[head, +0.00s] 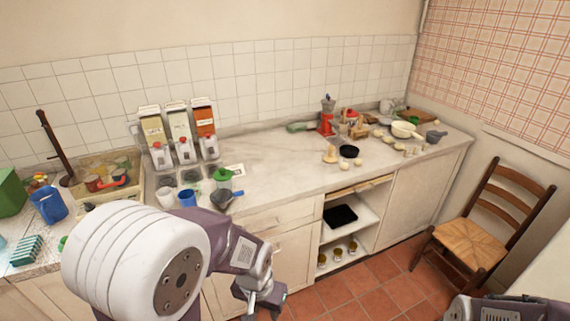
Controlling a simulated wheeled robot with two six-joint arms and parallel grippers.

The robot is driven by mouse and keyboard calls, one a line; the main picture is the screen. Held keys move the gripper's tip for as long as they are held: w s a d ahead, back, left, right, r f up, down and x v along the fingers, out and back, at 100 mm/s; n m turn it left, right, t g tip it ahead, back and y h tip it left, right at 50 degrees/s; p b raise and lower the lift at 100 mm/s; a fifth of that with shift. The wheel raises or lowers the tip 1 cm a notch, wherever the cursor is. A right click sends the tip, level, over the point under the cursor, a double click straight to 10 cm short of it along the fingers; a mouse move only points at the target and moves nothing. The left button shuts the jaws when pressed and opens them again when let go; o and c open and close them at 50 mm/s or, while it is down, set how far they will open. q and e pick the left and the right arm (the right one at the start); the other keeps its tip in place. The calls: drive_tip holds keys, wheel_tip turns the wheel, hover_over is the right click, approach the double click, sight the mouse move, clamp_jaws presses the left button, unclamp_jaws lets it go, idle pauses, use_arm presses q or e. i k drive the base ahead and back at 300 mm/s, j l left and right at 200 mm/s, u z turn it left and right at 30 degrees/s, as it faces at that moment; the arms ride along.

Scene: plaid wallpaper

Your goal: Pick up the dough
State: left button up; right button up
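Several small pale lumps that look like dough (343,166) lie on the marble counter (285,160), around a black bowl (349,151) and further back to the right. They are too small to tell dough from other pale items with certainty. My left gripper (262,297) hangs low in front of the cabinet doors, below the counter edge and well apart from the lumps. Its fingers are small and partly turned away, so its opening is unclear. Only a piece of my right arm shows at the bottom right corner; its gripper is out of view.
A red grinder (327,117) and a pale bowl (402,130) stand at the counter's back right. Dispensers (179,135) stand at the left, with a green-lidded jar (223,182) in front. A wooden chair (482,222) stands at the right. The counter's middle is mostly clear.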

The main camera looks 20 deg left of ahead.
sight(344, 166)
drive_tip(key=u, duration=0.2)
drive_tip(key=i+l+u, duration=0.55)
drive_tip(key=u, duration=0.15)
drive_tip(key=i+l+u, duration=0.5)
drive_tip(key=l+u, duration=0.2)
drive_tip(key=l, duration=0.2)
drive_tip(key=i+l+u, duration=0.1)
drive_tip(key=l+u, duration=0.2)
drive_tip(key=l, duration=0.15)
